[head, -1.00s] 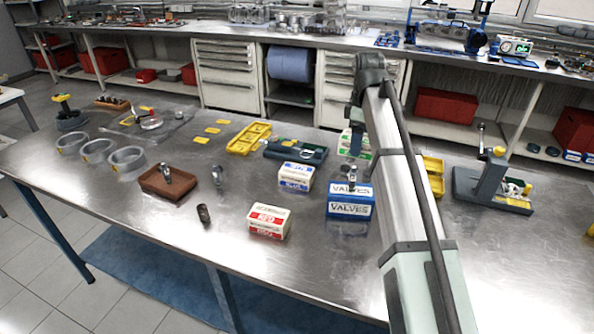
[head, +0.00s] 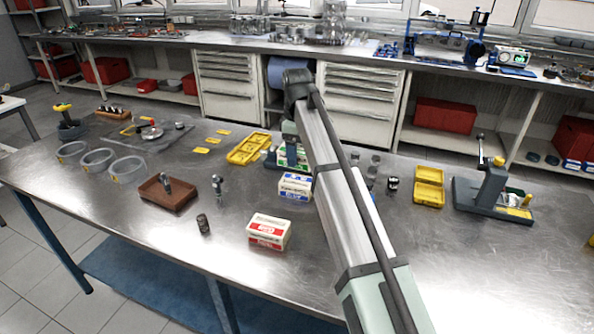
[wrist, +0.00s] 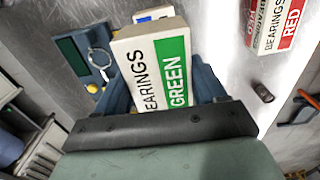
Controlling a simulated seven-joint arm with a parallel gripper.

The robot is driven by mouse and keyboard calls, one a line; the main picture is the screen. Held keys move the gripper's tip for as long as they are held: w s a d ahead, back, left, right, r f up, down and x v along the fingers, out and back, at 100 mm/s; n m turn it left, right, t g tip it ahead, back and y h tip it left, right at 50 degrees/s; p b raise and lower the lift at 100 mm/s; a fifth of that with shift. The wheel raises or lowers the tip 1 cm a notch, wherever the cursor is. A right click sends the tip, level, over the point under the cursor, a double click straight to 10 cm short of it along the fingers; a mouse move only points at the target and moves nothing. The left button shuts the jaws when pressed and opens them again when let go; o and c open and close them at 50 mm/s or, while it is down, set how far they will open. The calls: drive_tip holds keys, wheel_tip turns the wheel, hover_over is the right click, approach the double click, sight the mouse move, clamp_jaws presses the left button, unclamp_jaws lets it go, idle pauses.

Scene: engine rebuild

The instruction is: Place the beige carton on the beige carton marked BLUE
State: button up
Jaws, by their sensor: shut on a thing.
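My gripper (wrist: 163,85) is shut on a beige carton (wrist: 150,62) marked BEARINGS GREEN, with a finger on each side of it. In the head view the held carton (head: 291,158) shows partly behind my arm, just above the beige carton with the blue band (head: 295,188) in the picture. The gap between the two cartons is hard to judge. In the wrist view the blue-banded carton (wrist: 153,15) peeks out beyond the held carton, which hides most of it.
A beige carton marked RED (head: 268,231) stands nearer the front edge. A brown tray (head: 168,193) and a dark cylinder (head: 203,223) lie to the left. Yellow trays (head: 249,148) sit behind. My arm covers the table's middle, where the blue VALVES box stood.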

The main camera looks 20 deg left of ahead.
drive_tip(key=shift+f, duration=3.05)
drive_tip(key=shift+f, duration=0.1)
drive_tip(key=o, duration=1.2)
wheel_tip(320, 180, up, 12)
drive_tip(key=shift+r, duration=0.1)
